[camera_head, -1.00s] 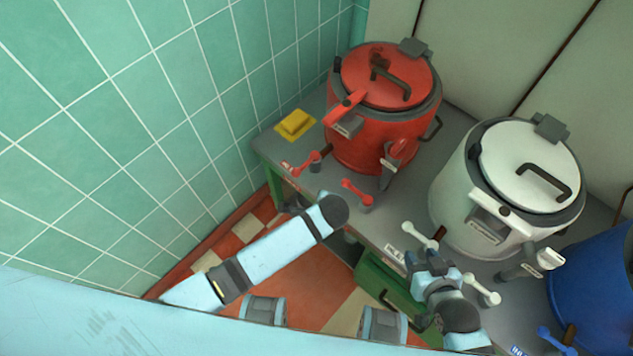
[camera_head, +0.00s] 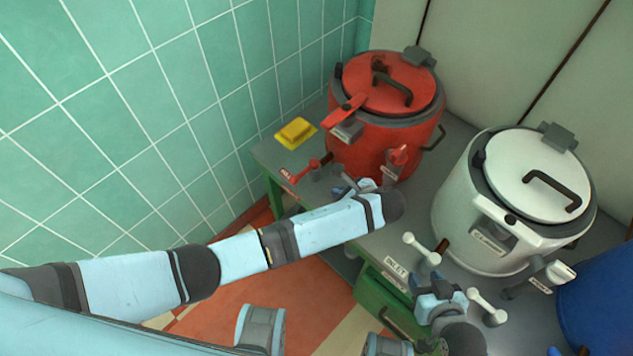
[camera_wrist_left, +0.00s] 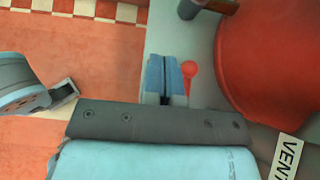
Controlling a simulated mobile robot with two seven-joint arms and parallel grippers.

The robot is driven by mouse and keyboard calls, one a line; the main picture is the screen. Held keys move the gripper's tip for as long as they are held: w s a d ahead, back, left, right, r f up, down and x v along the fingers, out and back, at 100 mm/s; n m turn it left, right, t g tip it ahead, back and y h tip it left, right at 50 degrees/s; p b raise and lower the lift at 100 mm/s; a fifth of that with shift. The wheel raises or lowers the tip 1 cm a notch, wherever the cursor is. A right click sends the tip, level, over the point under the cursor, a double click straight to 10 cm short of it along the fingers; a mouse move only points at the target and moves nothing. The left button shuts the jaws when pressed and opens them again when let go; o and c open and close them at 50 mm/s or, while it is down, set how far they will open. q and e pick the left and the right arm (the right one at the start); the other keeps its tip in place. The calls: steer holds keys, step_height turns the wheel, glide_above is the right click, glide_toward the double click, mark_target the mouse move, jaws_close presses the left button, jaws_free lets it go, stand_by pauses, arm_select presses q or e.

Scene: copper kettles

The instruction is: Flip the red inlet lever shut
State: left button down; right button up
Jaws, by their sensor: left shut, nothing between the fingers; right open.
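The red kettle (camera_head: 372,135) stands at the far left of the grey bench, its side also large in the left wrist view (camera_wrist_left: 270,65). A red lever (camera_head: 302,173) points left and towards the front, beside a small label too blurred to read. My left gripper (camera_head: 345,184) is shut and empty, low in front of the kettle. In the left wrist view its closed fingers (camera_wrist_left: 163,75) are just left of a second red lever's round knob (camera_wrist_left: 190,69); I cannot tell whether they touch. That lever is largely hidden in the head view. My right gripper (camera_head: 436,288) is open near the white levers.
A blue kettle (camera_head: 600,305) is at the right edge. A tiled wall (camera_head: 120,120) bounds the left.

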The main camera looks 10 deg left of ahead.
mark_target(304, 171)
arm_select(q)
steer(key=b+x, duration=0.1)
steer(key=x, duration=0.8)
steer(key=shift+w+a+f, duration=0.1)
steer(key=shift+a+f, duration=0.05)
steer(key=shift+f, duration=0.1)
steer(key=w+a, duration=0.2)
steer(key=shift+a+r, duration=0.3)
steer(key=shift+a, duration=0.1)
steer(key=shift+w+a, duration=0.15)
steer(key=shift+a, duration=0.2)
steer(key=shift+r, duration=0.1)
